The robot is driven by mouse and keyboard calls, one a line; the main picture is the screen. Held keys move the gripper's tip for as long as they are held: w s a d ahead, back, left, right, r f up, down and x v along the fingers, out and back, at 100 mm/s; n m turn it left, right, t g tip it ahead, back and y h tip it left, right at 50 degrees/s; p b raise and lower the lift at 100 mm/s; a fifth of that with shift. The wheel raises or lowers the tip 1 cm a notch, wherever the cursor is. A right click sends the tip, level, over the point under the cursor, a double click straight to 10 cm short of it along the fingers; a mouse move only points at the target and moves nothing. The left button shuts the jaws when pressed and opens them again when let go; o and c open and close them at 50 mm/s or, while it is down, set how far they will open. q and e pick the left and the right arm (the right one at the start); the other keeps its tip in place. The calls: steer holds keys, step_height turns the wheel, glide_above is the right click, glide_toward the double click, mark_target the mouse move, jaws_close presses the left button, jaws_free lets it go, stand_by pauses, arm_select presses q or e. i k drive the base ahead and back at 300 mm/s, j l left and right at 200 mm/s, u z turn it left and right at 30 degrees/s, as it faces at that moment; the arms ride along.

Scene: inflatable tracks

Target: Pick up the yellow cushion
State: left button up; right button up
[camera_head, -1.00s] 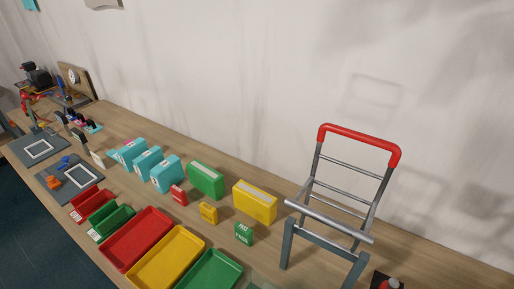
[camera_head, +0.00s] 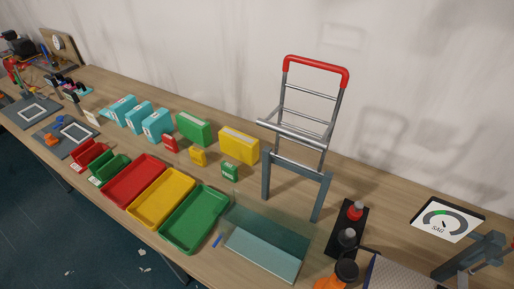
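I see nothing that is clearly a cushion. The yellow things in the head view are a large yellow block (camera_head: 239,147) with a pale top edge, a small yellow box (camera_head: 198,157) in front of it to the left, and a shallow yellow tray (camera_head: 161,199) nearer the table's front edge. All three rest on the wooden table, and the yellow tray looks empty. Neither of my grippers is in view.
A red tray (camera_head: 133,180) and a green tray (camera_head: 194,219) flank the yellow one. A metal frame with a red handle (camera_head: 315,65) stands on the table. A glassy teal panel (camera_head: 264,252), a black rack (camera_head: 347,230) and a SAG gauge (camera_head: 447,219) are to the right.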

mark_target(240, 146)
steer(key=i+j+z, duration=0.3)
steer(key=z, duration=0.15)
steer(key=i+j+z, duration=0.25)
steer(key=j+z, duration=0.2)
steer(key=j, duration=0.15)
steer(key=i+j+z, duration=0.15)
steer(key=j+z, duration=0.25)
steer(key=j, duration=0.2)
steer(key=j+z, duration=0.9)
steer(key=j, duration=0.3)
steer(key=k+j+z, duration=0.15)
steer(key=j+z, duration=0.3)
steer(key=j, duration=0.15)
